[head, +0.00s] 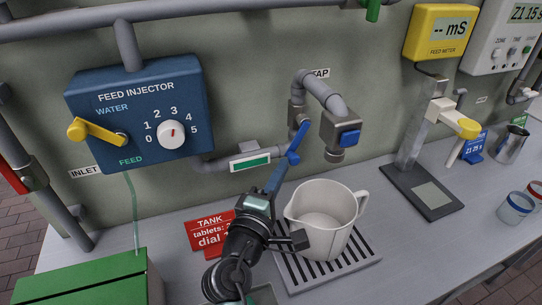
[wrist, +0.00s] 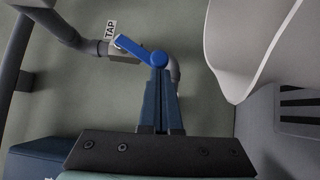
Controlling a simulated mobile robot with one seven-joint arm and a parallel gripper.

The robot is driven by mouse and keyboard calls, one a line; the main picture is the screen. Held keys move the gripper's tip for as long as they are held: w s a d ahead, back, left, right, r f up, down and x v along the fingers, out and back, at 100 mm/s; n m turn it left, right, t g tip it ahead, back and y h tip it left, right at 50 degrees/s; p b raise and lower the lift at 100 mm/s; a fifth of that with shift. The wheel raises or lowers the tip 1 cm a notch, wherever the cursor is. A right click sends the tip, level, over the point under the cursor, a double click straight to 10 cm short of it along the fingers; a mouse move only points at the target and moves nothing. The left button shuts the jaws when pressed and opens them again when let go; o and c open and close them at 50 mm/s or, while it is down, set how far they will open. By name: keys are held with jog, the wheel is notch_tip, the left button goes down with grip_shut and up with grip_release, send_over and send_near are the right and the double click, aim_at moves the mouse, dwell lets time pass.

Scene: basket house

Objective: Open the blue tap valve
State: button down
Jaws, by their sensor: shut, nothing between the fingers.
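The blue tap valve is a lever handle (head: 300,137) on the grey tap pipe (head: 329,95) at the wall, beside the TAP label. In the head view it slants, its upper end to the right. In the wrist view the blue lever (wrist: 138,50) runs from upper left to a rounded end at the fingertips. My gripper (head: 283,165) is shut and empty, its tips right at the lever's lower end. The closed fingers (wrist: 160,74) overlap that end in the wrist view; I cannot tell whether they touch it.
A white jug (head: 325,225) stands on a slatted drip tray (head: 352,265) under the spout, just right of my gripper. A blue feed injector box (head: 90,95) is on the wall at left. A red sign (head: 207,233) and a green box (head: 85,280) are left of my arm.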

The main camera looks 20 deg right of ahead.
jog(key=shift+d+f+n+t+h+b, duration=0.25)
jog(key=shift+d+f+n+b, duration=0.3)
jog(key=shift+b, duration=0.4)
jog(key=shift+d+f+n+t+h+b, duration=0.15)
jog(key=shift+d+f+n+t+b, duration=0.2)
jog(key=shift+d+b, duration=0.45)
